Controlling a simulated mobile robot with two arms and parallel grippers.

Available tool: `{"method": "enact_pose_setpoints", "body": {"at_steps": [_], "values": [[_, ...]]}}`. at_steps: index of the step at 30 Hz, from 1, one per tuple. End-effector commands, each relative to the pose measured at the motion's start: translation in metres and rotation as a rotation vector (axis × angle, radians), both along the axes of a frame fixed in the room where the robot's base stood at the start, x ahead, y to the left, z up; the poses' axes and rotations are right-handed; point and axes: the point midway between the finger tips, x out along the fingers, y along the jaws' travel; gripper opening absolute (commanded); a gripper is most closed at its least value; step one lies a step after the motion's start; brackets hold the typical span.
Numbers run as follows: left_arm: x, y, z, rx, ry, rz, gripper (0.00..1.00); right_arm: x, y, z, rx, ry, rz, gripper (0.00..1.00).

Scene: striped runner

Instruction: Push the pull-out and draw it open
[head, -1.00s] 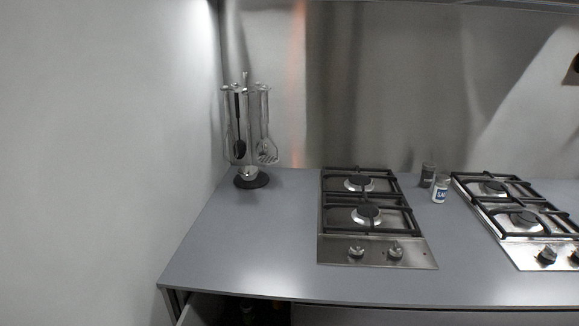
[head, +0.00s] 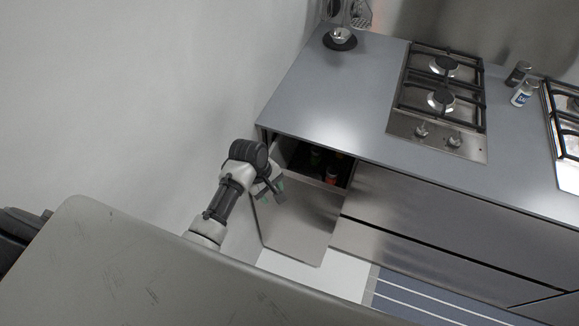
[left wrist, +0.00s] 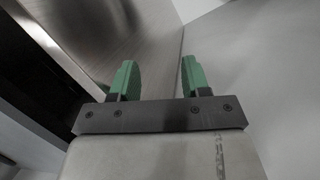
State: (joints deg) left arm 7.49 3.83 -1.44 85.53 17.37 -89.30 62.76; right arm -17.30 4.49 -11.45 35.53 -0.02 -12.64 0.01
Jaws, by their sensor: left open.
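The pull-out (head: 300,219) is a steel-fronted unit at the left end of the counter. It stands part way out, with a dark gap behind its front where a few containers (head: 331,175) show. My left gripper (head: 270,190) is at the upper left of the front panel, its green fingers apart. In the left wrist view the open fingers (left wrist: 159,80) point along the steel panel (left wrist: 150,45), whose edge runs between them. I cannot tell whether they touch it. My right gripper is not in view.
The grey counter (head: 340,95) carries a gas hob (head: 440,100), two shakers (head: 520,85) and a utensil stand (head: 340,38). A pale wall rises close on the left. A striped runner (head: 420,300) lies on the floor in front.

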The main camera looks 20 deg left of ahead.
Motion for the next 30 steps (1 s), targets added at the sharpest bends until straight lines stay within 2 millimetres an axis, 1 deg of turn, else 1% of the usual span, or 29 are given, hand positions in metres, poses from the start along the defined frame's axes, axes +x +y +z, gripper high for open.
{"method": "enact_pose_setpoints", "body": {"at_steps": [1,3,4,5,9,12,14,17,20,30], "values": [[0.008,-0.001,0.034,-0.015,0.001,0.032,0.47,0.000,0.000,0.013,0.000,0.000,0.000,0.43],[0.015,-0.002,0.060,-0.037,0.025,0.087,0.47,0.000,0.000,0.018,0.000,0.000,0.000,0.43],[0.022,-0.003,0.059,-0.052,0.045,0.124,0.47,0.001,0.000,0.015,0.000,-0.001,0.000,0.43],[0.027,-0.003,0.063,-0.065,0.062,0.161,0.47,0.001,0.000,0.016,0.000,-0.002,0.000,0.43],[0.050,-0.008,0.088,-0.121,0.137,0.305,0.47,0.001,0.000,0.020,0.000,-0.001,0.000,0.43],[0.062,-0.010,0.102,-0.150,0.181,0.381,0.47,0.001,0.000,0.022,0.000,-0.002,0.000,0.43],[0.066,-0.011,0.107,-0.161,0.200,0.411,0.47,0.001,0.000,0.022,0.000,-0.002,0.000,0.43],[0.068,-0.013,0.106,-0.167,0.217,0.432,0.47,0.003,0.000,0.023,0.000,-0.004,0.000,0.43],[0.067,-0.017,0.095,-0.166,0.219,0.433,0.47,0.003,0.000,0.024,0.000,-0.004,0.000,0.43],[0.066,-0.042,0.036,-0.165,0.218,0.431,0.47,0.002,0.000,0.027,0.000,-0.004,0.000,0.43]]}}
